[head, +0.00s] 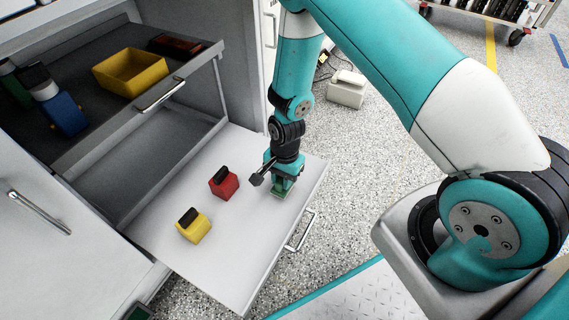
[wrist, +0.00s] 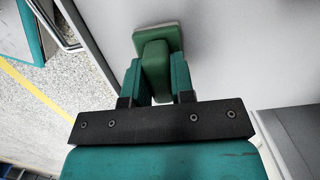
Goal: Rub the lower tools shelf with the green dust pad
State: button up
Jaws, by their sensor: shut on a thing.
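The green dust pad (wrist: 158,38) is between the fingers of my gripper (wrist: 157,75) in the wrist view. My gripper is shut on its block-shaped grip. In the head view my gripper (head: 284,178) points down with the pad (head: 279,193) under it, at the right part of the pulled-out lower shelf (head: 245,225). The pad's flat face is against or just above the shelf's pale surface; I cannot tell which. The shelf also shows in the wrist view (wrist: 225,50).
A red block with a black top (head: 224,183) and a yellow one (head: 194,226) stand on the shelf, left of my gripper. The upper drawer holds a yellow bin (head: 131,72) and a blue item (head: 64,114). A metal handle (head: 301,232) is on the shelf's front edge.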

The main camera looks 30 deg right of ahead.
notch_tip(320, 180, up, 4)
jog(key=shift+a+f+p, duration=0.15)
jog(key=shift+f+p, duration=0.1)
jog(key=shift+p, duration=0.8)
notch_tip(320, 180, up, 4)
jog(key=p, duration=0.3)
jog(key=shift+f, duration=0.2)
